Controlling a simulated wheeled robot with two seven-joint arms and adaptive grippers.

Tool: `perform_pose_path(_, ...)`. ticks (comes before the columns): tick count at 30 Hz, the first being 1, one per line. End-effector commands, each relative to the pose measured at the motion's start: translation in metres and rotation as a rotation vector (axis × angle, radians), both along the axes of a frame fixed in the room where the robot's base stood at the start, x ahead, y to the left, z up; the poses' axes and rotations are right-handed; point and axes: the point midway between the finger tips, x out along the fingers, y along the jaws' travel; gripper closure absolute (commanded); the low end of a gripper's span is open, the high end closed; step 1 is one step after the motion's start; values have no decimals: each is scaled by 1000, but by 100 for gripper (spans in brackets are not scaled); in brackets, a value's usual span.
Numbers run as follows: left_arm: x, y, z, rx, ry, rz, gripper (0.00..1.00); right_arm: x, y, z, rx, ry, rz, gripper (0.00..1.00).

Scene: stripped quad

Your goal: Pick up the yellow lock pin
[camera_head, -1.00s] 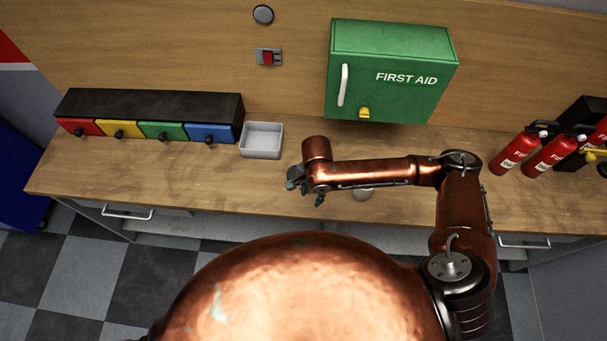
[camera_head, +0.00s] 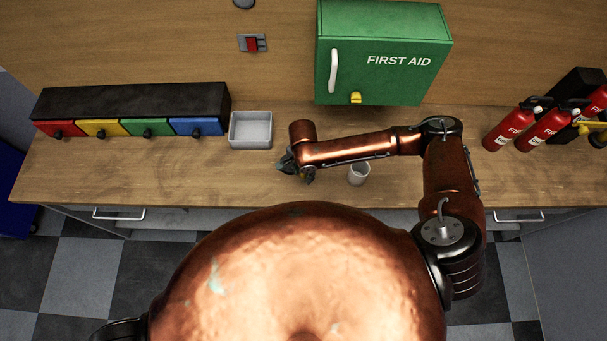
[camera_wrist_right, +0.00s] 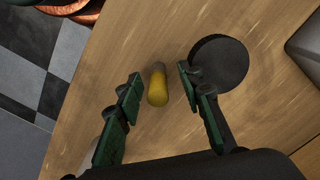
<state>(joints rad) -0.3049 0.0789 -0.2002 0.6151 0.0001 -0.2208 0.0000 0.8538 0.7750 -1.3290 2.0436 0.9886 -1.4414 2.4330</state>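The yellow lock pin, a short yellow cylinder with a greyish end (camera_wrist_right: 158,87), is on the wooden worktop in the right wrist view. It lies between the two spread green fingers of my right gripper (camera_wrist_right: 157,85), with a gap on each side. In the head view my right gripper (camera_head: 296,169) is low over the worktop, and the pin cannot be made out there. A yellow piece (camera_head: 356,97) also shows on the front of the green first aid cabinet (camera_head: 384,75). My left gripper is out of view.
A dark round disc (camera_wrist_right: 219,63) lies close beside the right finger. A grey tray (camera_head: 251,143) stands left of the gripper, a white cup (camera_head: 359,174) right of it. Coloured drawers (camera_head: 149,128) are at left, red extinguishers (camera_head: 512,127) at right. Worktop front left is clear.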

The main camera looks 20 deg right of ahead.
Motion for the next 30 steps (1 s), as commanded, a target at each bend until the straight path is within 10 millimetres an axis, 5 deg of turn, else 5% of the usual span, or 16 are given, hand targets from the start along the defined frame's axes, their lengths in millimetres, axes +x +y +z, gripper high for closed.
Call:
perform_pose_path(11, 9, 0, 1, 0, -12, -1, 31, -1, -1, -16, 1, 0, -3, 66)
perform_pose_path(26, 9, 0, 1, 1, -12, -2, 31, -1, -1, -16, 1, 0, -3, 99)
perform_pose_path(30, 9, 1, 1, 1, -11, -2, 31, -1, -1, -16, 1, 0, -3, 100)
